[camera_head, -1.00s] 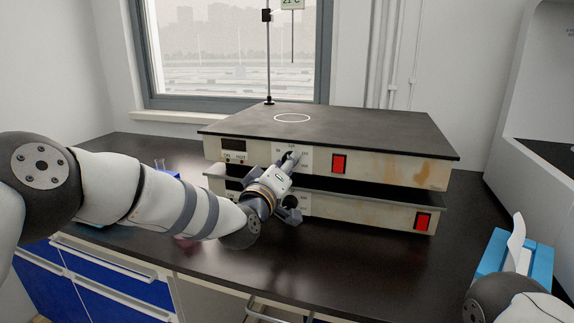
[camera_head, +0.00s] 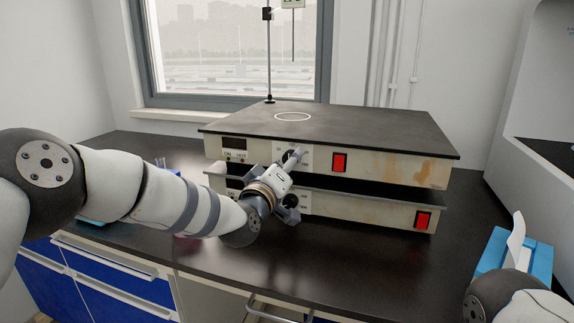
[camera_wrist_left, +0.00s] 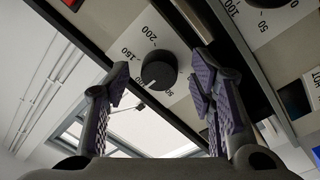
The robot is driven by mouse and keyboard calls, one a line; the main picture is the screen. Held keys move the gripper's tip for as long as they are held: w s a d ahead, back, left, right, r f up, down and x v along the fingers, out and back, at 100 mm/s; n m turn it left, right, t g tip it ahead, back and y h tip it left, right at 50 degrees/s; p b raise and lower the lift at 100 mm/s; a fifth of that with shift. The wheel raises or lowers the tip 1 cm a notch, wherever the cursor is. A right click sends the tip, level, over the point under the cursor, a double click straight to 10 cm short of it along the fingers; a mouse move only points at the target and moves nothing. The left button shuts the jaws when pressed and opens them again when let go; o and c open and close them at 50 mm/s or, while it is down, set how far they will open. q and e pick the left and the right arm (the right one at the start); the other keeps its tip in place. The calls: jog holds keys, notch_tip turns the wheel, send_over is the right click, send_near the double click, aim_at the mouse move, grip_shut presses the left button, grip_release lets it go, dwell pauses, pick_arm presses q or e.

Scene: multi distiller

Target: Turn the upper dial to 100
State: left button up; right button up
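The upper dial (camera_head: 288,156) is a round black knob on the front of the upper hotplate unit (camera_head: 330,118). In the left wrist view the same dial (camera_wrist_left: 158,72) shows between the spread fingers, with a printed scale; 50, 150 and 200 are readable. A light mark on its lower left edge points near the part of the scale hidden by a finger. My left gripper (camera_head: 296,160) is at the upper dial. In the wrist view its purple-padded fingers (camera_wrist_left: 162,75) are open, with gaps to the knob on both sides. My right gripper is out of view.
A lower hotplate unit (camera_head: 365,212) sits beneath, with its own dial (camera_head: 291,202) close to my left gripper. Red switches (camera_head: 340,163) are to the right on both units. A blue box (camera_head: 540,264) stands at the right. The front bench (camera_head: 350,262) is clear.

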pick_arm(q)
jog(key=v, duration=1.2)
